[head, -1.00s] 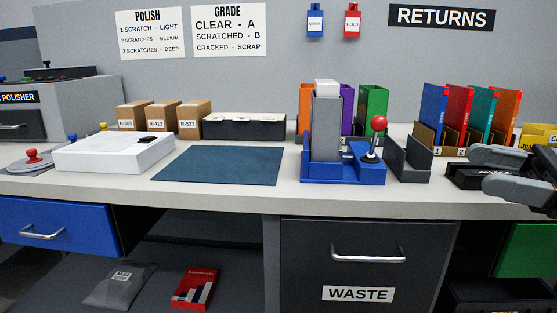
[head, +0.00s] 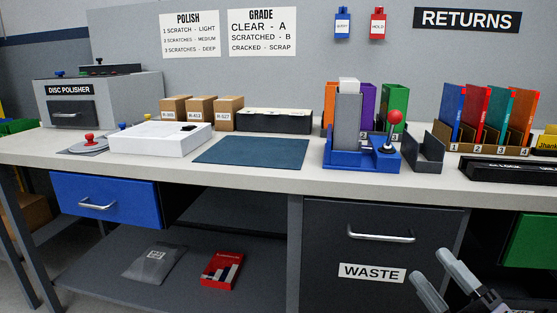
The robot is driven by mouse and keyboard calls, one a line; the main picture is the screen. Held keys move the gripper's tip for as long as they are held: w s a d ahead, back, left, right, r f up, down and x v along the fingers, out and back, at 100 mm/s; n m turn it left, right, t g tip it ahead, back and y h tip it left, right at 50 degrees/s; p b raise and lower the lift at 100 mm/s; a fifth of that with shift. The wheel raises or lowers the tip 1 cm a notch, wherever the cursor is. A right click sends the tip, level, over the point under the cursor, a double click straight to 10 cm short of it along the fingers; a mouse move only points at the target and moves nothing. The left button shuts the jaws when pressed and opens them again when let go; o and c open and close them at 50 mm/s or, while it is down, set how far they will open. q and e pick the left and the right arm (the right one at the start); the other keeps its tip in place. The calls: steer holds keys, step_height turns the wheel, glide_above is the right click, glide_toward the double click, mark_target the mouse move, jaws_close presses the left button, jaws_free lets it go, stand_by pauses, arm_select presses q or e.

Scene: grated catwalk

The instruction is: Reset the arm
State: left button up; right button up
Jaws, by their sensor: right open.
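My right gripper (head: 441,279) is at the bottom right of the head view, in front of the bench and near the waste drawer (head: 385,225). Its two grey fingers are spread, with nothing between them. It is below the level of the bench top. My left gripper is not in view.
The bench top (head: 270,180) holds a white tray (head: 155,145), a blue mat (head: 250,151), a blue joystick device (head: 350,158) and several coloured cases in a numbered rack (head: 480,140). A blue drawer (head: 105,200) stands open at left. The floor in front looks clear.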

steer(key=s+a+f+m+g+h, duration=0.35)
steer(key=s+a+f+m, duration=0.35)
steer(key=f, duration=0.4)
steer(key=s+a+f+m+g+h, duration=0.2)
steer(key=s+a+f+m+g, duration=0.25)
steer(key=f+m, duration=0.5)
arm_select(q)
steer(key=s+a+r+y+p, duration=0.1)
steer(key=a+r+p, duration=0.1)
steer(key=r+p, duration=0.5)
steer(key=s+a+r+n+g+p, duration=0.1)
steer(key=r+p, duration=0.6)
steer(key=p, duration=1)
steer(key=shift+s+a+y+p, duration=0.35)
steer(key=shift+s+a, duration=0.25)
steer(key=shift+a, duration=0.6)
arm_select(e)
steer(key=s+d+r+g, duration=0.1)
steer(key=s+d+r, duration=0.1)
steer(key=r, duration=0.4)
steer(key=s+d+r+m+g+h, duration=0.1)
steer(key=s+d+r, duration=0.1)
steer(key=r, duration=0.4)
steer(key=shift+d+r, duration=0.25)
steer(key=shift+r, duration=0.05)
